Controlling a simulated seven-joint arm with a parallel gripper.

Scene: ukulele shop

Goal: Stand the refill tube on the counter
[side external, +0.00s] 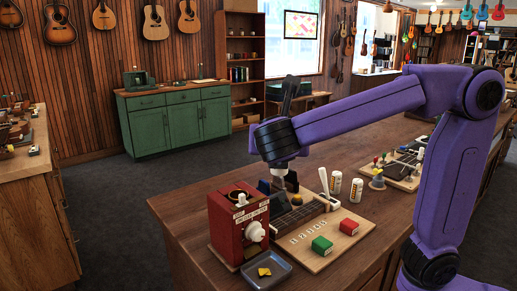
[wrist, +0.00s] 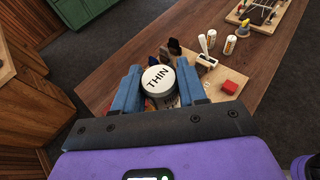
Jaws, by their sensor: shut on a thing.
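My gripper (wrist: 160,88) is shut on the refill tube (wrist: 158,80), whose round white cap reads THIN and faces the wrist camera. The blue fingers press on it from both sides, and most of its body is hidden below the cap. In the side view my gripper (side external: 278,183) is above the wooden counter (side external: 185,205), behind the red box; a white part of the tube (side external: 279,171) shows between the fingers. Whether its lower end touches anything is hidden. Two white labelled tubes (side external: 335,183) (side external: 356,190) stand upright on the counter to the right.
A red box (side external: 228,230) with a white knob stands at the counter's near-left corner. A grey tray (side external: 284,269) holds a yellow piece. A pegged board (side external: 404,180) lies farther right.

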